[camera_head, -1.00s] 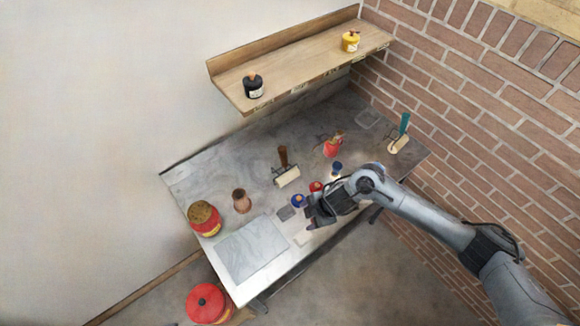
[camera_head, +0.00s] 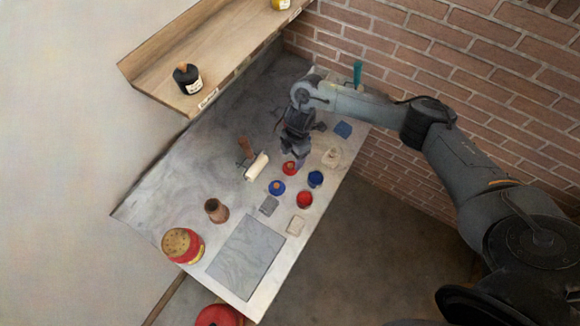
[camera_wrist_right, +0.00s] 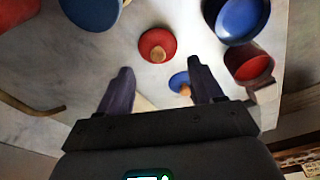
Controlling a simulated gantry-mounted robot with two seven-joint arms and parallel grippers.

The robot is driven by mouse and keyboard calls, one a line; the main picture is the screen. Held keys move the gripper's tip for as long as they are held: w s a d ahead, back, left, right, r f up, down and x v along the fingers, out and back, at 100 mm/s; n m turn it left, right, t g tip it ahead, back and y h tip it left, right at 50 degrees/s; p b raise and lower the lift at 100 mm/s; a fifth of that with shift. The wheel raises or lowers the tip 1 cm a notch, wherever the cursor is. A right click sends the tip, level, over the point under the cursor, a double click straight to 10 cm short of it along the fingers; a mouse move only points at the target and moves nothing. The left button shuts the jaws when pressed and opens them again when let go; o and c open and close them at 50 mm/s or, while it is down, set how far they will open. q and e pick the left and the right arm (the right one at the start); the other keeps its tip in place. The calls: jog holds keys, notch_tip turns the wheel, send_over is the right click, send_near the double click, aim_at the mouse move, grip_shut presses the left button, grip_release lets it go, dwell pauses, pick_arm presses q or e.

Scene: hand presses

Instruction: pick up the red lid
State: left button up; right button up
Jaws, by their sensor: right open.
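The red lid (camera_head: 290,168) is a small round disc with a wooden knob. It lies on the grey worktop among small pots. In the right wrist view the red lid (camera_wrist_right: 157,45) is just beyond the fingertips, roughly in line with the gap between them. My right gripper (camera_head: 299,157) points down close to the lid in the head view. It also shows in the right wrist view (camera_wrist_right: 161,72), with its two dark fingers apart and nothing held. I cannot tell whether a finger touches the lid. My left gripper is not in view.
A blue lid (camera_head: 277,187), a blue pot (camera_head: 316,178) and a red pot (camera_head: 304,199) stand close around the red lid. A roller (camera_head: 257,166) lies to the left. A grey slab (camera_head: 246,256) is at the front. A shelf (camera_head: 165,73) overhangs the back left.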

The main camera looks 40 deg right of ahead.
aim_at(291, 165)
jog(key=shift+w+a+f, duration=0.1)
jog(key=shift+f, duration=1.25)
jog(key=shift+w+a+f, duration=0.1)
jog(key=shift+f, duration=1.25)
jog(key=shift+s, duration=0.1)
grip_shut()
